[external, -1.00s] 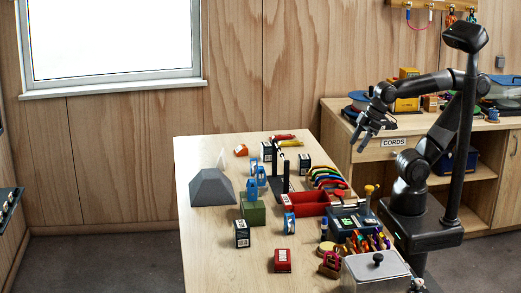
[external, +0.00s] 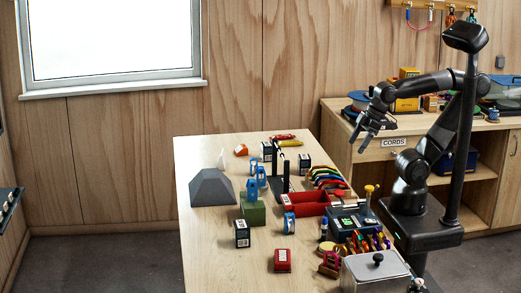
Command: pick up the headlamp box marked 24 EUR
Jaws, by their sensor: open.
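Several small dark boxes with white labels stand on the wooden table and look like possible headlamp boxes. One box (external: 242,234) is near the front left, another (external: 267,151) is at the back, and a third (external: 304,164) is at the back right. The labels are too small to read, so I cannot tell which is marked 24 EUR. My gripper (external: 360,146) is open and empty, raised above the table's right side and pointing down, well apart from the boxes.
A grey block (external: 212,188), a green box (external: 252,208), a red tray (external: 306,204) and a dark stand (external: 286,178) crowd the middle. A red box (external: 282,260) is at the front. A lidded container (external: 375,272) is front right. The table's left front is clear.

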